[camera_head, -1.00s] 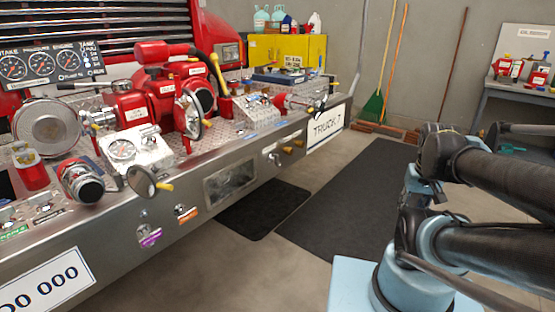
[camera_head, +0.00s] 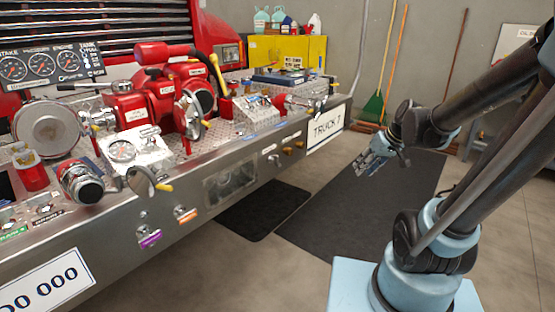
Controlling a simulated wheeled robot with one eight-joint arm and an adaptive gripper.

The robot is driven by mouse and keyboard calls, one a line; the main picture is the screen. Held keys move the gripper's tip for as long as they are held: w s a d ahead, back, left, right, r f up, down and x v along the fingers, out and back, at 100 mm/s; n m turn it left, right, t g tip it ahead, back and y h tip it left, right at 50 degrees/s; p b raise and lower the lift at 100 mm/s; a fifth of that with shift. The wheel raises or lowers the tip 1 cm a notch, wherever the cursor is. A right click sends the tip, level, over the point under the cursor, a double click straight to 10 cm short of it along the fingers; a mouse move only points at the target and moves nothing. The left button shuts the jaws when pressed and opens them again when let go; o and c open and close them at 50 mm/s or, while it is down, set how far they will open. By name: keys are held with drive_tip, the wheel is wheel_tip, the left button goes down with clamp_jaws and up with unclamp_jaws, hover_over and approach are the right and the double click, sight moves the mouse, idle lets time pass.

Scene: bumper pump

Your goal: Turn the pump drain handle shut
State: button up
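The red pump (camera_head: 150,98) sits on top of the silver truck bumper. Small pull handles hang on the bumper's front face, one with a purple tag (camera_head: 150,239) and one with an orange tag (camera_head: 186,215). Their lettering is too small to read, so I cannot tell which is the pump drain handle or how it is turned. My gripper (camera_head: 368,164) hangs in the air to the right of the bumper, over the dark mat, apart from every handle. Its fingers are too small to show whether they are open.
Valves with yellow-tipped levers (camera_head: 163,187) stick out past the bumper's front edge. A black floor mat (camera_head: 335,215) and bare concrete lie in front of the bumper. A yellow cabinet (camera_head: 290,48) and brooms stand at the back wall. A grey table is partly behind my arm.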

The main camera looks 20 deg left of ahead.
drive_tip(key=w+a+f+n+y, duration=0.2)
drive_tip(key=w+a+n+y, duration=0.2)
drive_tip(key=w+a, duration=0.9)
drive_tip(key=n+t+y, duration=0.1)
drive_tip(key=n+y, duration=0.3)
approach(277, 156)
drive_tip(key=shift+m+t, duration=0.3)
drive_tip(key=x, duration=1)
drive_tip(key=shift+w+a+f, duration=0.1)
drive_tip(key=shift+a+f, duration=0.1)
drive_tip(key=shift+f, duration=0.15)
drive_tip(key=shift+c, duration=0.2)
